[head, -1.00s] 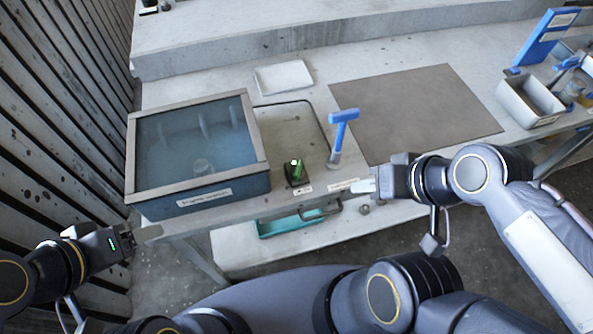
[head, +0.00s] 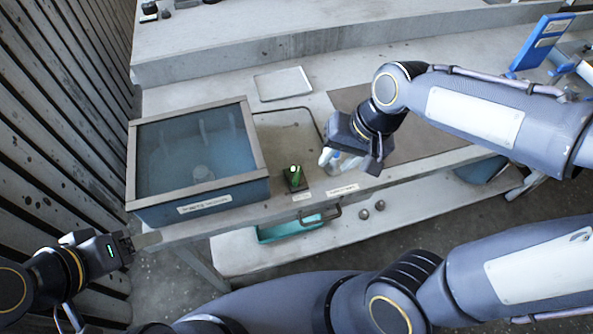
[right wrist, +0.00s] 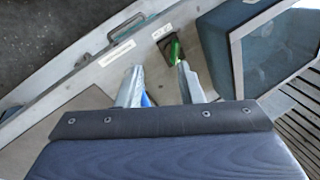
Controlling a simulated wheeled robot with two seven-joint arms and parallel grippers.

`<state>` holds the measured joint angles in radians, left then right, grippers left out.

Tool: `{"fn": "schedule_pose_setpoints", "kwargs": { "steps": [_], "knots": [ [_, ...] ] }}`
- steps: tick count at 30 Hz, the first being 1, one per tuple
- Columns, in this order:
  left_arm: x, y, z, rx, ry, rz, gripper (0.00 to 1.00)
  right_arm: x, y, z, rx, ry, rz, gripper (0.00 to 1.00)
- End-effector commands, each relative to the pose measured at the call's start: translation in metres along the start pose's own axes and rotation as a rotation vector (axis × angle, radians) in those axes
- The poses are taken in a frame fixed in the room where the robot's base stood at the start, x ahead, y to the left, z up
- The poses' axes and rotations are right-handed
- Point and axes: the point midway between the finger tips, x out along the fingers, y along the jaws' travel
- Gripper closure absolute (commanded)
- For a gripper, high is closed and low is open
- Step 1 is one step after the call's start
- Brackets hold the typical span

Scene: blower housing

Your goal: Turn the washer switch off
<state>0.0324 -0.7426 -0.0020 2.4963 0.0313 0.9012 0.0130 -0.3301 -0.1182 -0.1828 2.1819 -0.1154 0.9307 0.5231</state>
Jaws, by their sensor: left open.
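The washer switch (head: 294,177) is a small green-lit switch on a dark base at the bench's front, right of the blue washer box (head: 228,205) with its glass lid. It also shows beyond my right fingertips in the right wrist view (right wrist: 174,50). My right gripper (head: 328,158) is open, with its fingers apart, just right of the switch and not visibly touching it. My left gripper (head: 150,240) is open and empty, low at the left near the bench's front corner, away from the switch.
A blue-handled tool (right wrist: 147,100) shows in part by my right fingers; my right gripper mostly hides it in the head view. A grey mat (head: 430,140) lies under my right arm. A pale tray (head: 283,84) lies behind. A teal tray (head: 290,229) sits on the lower shelf.

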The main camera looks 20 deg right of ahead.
Motion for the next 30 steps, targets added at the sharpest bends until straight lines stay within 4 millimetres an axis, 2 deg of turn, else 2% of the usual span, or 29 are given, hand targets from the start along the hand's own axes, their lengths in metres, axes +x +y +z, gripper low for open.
{"fn": "schedule_pose_setpoints", "kwargs": {
  "steps": [1, 6, 12, 17, 24, 30],
  "knots": [
    [-0.002, 0.001, -0.001, 0.000, 0.000, 0.000, 0.33, 0.013, -0.013, -0.009, 0.014, -0.033, 0.053, 0.66],
    [-0.004, 0.002, -0.002, 0.000, 0.000, 0.000, 0.33, 0.051, -0.042, -0.032, 0.094, -0.056, 0.216, 0.66],
    [-0.005, 0.003, -0.003, 0.000, 0.000, 0.000, 0.33, 0.077, -0.059, -0.042, 0.139, -0.031, 0.324, 0.66],
    [-0.006, 0.003, -0.003, 0.000, 0.000, 0.000, 0.33, 0.089, -0.058, -0.043, 0.147, -0.025, 0.342, 0.66],
    [-0.008, 0.004, -0.004, 0.000, 0.000, 0.000, 0.33, 0.125, -0.045, -0.040, 0.148, -0.028, 0.343, 0.66],
    [-0.009, 0.004, -0.004, 0.000, 0.000, 0.000, 0.33, 0.147, -0.037, -0.040, 0.147, -0.026, 0.340, 0.66]
  ]
}}
